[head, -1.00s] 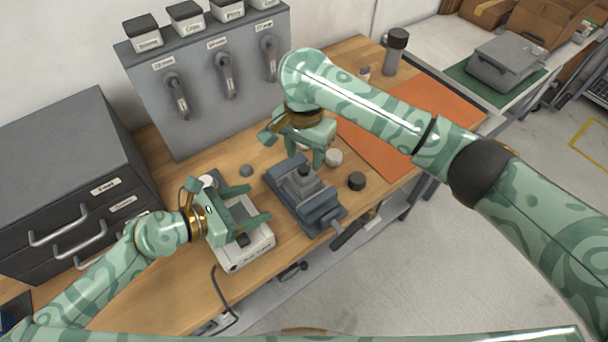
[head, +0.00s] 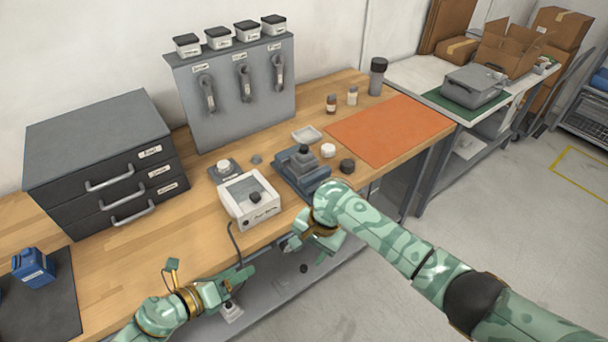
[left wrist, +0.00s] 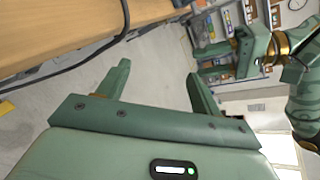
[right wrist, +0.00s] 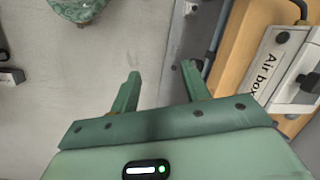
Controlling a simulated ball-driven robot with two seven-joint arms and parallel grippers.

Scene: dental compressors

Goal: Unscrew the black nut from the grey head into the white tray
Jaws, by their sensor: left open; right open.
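The grey head (head: 306,162) stands in the blue-grey vise (head: 291,180) on the wooden bench. A small black piece, seemingly the black nut (head: 304,149), sits on top of it. The white tray (head: 306,134) lies behind the vise and looks empty. My left gripper (head: 240,281) is open and empty in front of the bench edge, low and left of the vise. My right gripper (head: 305,252) is open and empty, also in front of the bench edge, below the vise. Neither gripper touches the head, nut or tray.
The white air box (head: 252,198) stands left of the vise. A black round piece (head: 347,166) and a white round one (head: 328,150) lie right of it. A dark drawer cabinet (head: 100,160) fills the left back.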

